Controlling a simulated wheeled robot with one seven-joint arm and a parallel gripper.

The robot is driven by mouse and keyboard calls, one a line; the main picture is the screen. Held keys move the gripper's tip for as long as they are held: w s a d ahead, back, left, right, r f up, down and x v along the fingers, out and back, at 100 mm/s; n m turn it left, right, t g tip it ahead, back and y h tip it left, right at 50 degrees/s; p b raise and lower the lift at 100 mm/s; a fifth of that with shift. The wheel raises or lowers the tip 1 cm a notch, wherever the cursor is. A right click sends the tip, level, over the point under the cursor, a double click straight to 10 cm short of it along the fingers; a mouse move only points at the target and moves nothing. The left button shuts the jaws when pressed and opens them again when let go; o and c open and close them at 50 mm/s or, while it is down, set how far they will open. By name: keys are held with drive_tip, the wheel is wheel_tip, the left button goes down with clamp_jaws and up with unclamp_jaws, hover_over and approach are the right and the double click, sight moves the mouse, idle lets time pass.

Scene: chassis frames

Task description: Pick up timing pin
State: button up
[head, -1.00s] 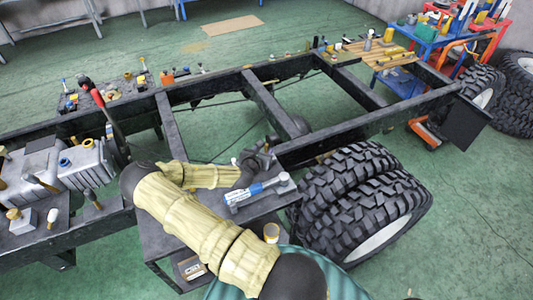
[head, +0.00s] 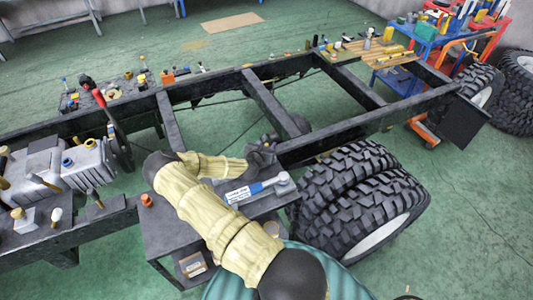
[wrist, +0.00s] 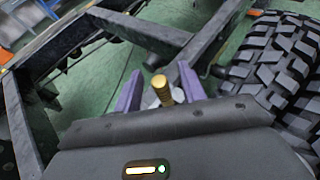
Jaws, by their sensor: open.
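A pin with a ribbed brass-coloured handle (wrist: 163,90) and a grey part beside its base shows in the wrist view. It looks like the timing pin and stands between the two purple fingers of my gripper (wrist: 160,74). The fingers are apart, one on either side of it, with no clear contact visible. In the head view my gripper (head: 264,154) is at the near rail of the chassis frame, above the back edge of the grey cart. I cannot make out the pin there; my arm and gripper probably cover it.
The chassis frame (head: 372,123) runs along behind my gripper. Large tyres (head: 352,178) stand close on the right. A blue-handled tool (head: 258,187) and an orange piece (head: 146,200) lie on the grey cart (head: 178,232). Green floor shows between the rails.

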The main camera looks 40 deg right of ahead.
clamp_jaws()
idle(0.3)
wheel_tip(320, 180, up, 10)
drive_tip(key=shift+r+b, duration=0.1)
drive_tip(key=shift+b, duration=0.9)
